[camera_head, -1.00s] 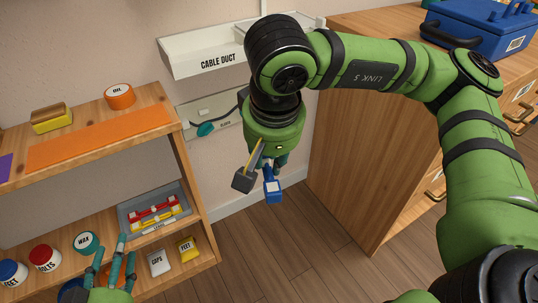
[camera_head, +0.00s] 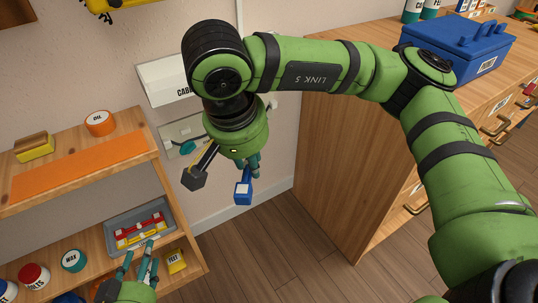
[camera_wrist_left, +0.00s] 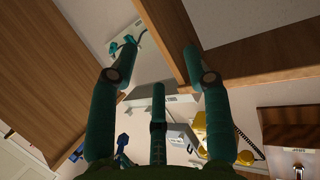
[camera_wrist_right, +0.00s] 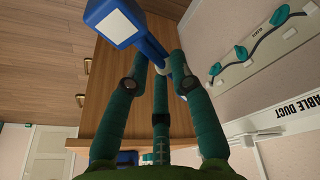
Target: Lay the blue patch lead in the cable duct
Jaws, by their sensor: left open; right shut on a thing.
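The white cable duct (camera_head: 160,88) is on the wall, partly covered by my right arm; its lettering shows in the right wrist view (camera_wrist_right: 296,106). My right gripper (camera_head: 250,166) is in front of the wall, below the duct. It is shut on a blue piece (camera_head: 243,192) with a white face, which hangs below the fingers; it also shows in the right wrist view (camera_wrist_right: 112,24). I cannot tell whether this is the patch lead; no blue cord shows clearly. My left gripper (camera_head: 138,262) is open and empty in front of the lower shelf.
A pale wall panel (camera_wrist_right: 262,44) carries a dark lead with teal pieces. A wooden cabinet (camera_head: 335,160) with a blue toolbox (camera_head: 458,45) stands right.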

